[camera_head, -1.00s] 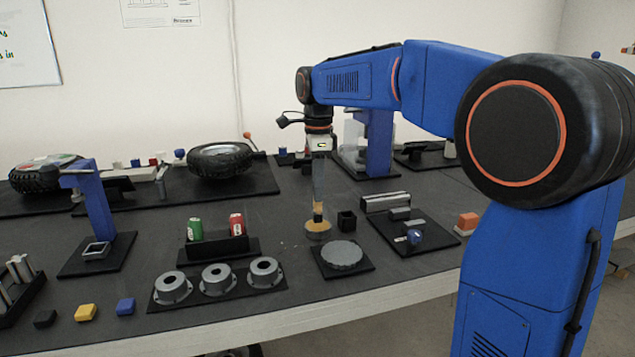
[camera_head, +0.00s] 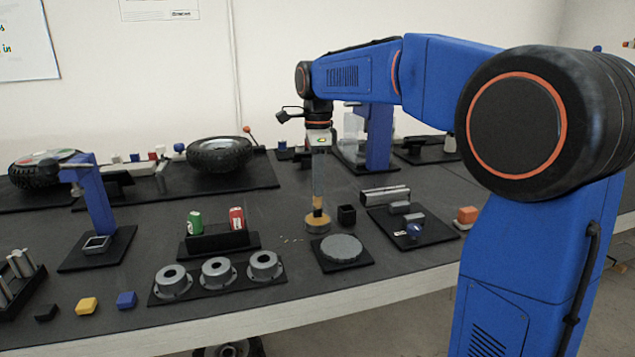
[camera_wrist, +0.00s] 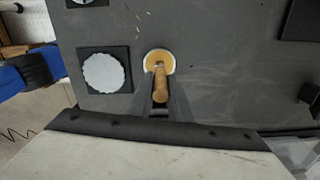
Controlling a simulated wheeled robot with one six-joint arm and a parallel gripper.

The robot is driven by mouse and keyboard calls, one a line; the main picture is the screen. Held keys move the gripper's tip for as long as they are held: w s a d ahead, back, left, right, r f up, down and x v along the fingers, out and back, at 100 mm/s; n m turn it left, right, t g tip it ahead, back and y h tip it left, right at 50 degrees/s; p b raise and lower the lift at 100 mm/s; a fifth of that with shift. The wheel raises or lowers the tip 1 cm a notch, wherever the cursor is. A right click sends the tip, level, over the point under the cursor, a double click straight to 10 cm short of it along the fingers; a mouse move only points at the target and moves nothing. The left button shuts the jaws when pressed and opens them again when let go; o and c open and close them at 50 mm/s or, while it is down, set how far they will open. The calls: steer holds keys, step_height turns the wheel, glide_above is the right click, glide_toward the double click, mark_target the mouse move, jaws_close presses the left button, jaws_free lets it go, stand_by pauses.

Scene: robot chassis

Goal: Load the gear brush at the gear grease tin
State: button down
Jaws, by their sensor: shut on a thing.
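My gripper (camera_head: 319,178) points straight down and is shut on the gear brush (camera_head: 318,203), a brush with a tan wooden handle. The brush also shows between the fingers in the wrist view (camera_wrist: 160,85). Its lower end is at the gear grease tin (camera_head: 317,226), a low round tin with amber contents. In the wrist view the tin (camera_wrist: 160,59) lies just beyond the brush's end. The bristles are hidden, so I cannot tell how deep they sit in the grease.
A grey gear disc (camera_head: 341,248) on a black plate lies just in front of the tin. A small black cup (camera_head: 346,215) stands close at its right. Three grey ring housings (camera_head: 218,272) and a rack with a green and a red can (camera_head: 237,220) are at the left.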

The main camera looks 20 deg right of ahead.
steer(key=shift+f, duration=0.45)
stand_by(1.3)
steer(key=shift+r, duration=0.1)
steer(key=shift+r, duration=3.4)
